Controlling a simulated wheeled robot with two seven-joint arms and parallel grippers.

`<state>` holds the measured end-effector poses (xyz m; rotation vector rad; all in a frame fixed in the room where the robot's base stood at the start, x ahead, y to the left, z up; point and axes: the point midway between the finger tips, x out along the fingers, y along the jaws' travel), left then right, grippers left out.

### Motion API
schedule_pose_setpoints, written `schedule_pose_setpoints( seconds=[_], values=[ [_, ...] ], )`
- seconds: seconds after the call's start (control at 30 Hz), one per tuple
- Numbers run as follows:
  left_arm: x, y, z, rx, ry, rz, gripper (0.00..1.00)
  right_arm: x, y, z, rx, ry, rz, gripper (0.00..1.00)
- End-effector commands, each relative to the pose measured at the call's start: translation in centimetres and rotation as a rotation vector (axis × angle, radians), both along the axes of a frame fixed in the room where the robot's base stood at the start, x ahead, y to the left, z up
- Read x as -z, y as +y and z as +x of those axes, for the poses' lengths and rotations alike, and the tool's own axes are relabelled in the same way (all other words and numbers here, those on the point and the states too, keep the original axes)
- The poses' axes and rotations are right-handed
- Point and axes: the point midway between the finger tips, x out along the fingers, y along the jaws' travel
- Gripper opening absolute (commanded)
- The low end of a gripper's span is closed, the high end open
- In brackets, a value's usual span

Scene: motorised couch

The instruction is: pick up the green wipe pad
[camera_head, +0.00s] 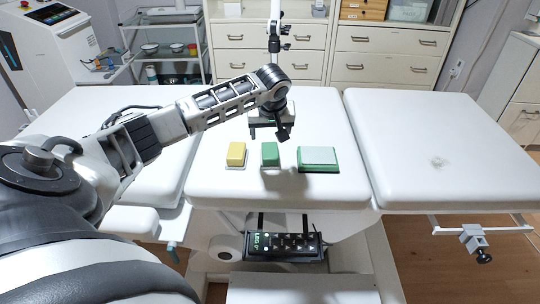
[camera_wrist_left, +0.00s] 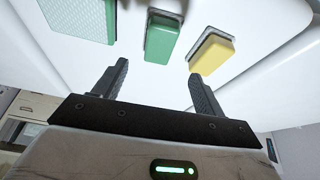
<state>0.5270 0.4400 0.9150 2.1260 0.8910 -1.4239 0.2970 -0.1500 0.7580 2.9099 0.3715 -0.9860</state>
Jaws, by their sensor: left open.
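The green wipe pad (camera_head: 270,152) lies on the white couch's middle section, between a yellow pad and a larger pale-topped green block. It also shows in the left wrist view (camera_wrist_left: 161,40), ahead of the gap between my fingers. My left gripper (camera_head: 268,134) is over the couch, just behind the green pad, and apart from it. In the left wrist view its two fingers (camera_wrist_left: 158,72) are spread with nothing between them. My right gripper is in neither view.
The yellow pad (camera_head: 236,153) sits close on the left, and the pale-topped green block (camera_head: 318,158) close on the right. The couch's right section (camera_head: 440,140) is clear apart from a small mark. A control panel (camera_head: 285,243) hangs below the couch's front edge. Drawer cabinets (camera_head: 385,60) stand behind.

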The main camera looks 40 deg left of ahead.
Motion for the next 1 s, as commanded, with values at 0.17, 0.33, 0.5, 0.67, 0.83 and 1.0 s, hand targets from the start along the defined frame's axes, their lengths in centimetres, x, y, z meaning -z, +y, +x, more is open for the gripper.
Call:
schedule_pose_setpoints(
  seconds=[0.17,0.33,0.5,0.67,0.83,1.0],
  values=[
    [2.9,0.8,0.9,0.000,0.000,-0.001,0.71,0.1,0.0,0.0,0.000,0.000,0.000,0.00],
    [4.0,1.1,1.2,0.001,-0.001,0.000,0.71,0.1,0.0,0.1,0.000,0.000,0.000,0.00],
    [5.9,1.3,1.5,0.002,0.001,0.001,0.71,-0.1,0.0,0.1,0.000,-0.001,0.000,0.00],
    [8.2,1.8,2.0,0.001,0.000,0.000,0.71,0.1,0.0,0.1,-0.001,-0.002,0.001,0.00],
    [9.0,2.1,2.2,0.004,-0.002,0.001,0.71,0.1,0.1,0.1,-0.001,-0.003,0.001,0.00],
    [9.0,2.1,2.2,0.004,-0.002,0.001,0.71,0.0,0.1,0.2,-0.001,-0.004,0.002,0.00]
  ],
)
